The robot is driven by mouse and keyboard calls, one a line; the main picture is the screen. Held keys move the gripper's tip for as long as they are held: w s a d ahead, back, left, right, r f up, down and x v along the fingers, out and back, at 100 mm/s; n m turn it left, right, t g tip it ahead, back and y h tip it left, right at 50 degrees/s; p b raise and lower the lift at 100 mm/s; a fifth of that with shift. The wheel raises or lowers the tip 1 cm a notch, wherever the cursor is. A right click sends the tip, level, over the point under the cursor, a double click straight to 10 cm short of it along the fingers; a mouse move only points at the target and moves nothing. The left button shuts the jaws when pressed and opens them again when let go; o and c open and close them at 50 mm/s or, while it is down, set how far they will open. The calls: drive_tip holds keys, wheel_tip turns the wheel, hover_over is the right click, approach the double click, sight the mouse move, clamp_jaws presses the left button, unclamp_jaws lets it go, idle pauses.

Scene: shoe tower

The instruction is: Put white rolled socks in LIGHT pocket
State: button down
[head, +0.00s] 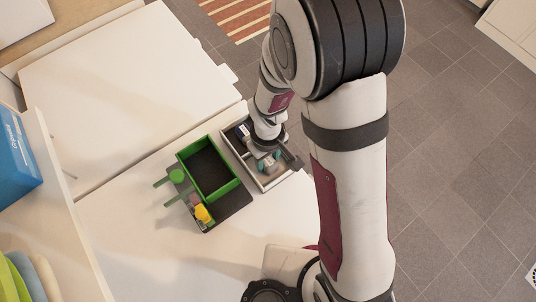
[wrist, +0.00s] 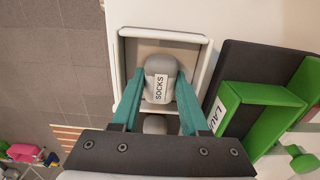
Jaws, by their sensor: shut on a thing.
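A pale grey rolled bundle with a white tag reading SOCKS (wrist: 160,66) sits between the teal fingers of my gripper (wrist: 159,90) in the wrist view. My gripper is shut on it. In the head view my gripper (head: 269,164) is at the white-rimmed box (head: 243,164), and the socks are hard to make out. The box's white rim (wrist: 160,33) frames the socks in the wrist view. I cannot tell whether they touch its floor. No LIGHT label is readable.
A green-walled frame (head: 225,191) on a dark base (head: 236,205) stands left of the box. It shows in the wrist view (wrist: 252,94) with a label starting LAU. A yellow item (head: 203,214) is near its front. The white table (head: 130,232) is clear at left.

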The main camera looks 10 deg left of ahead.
drive_tip(key=shift+c, duration=2.1)
unclamp_jaws()
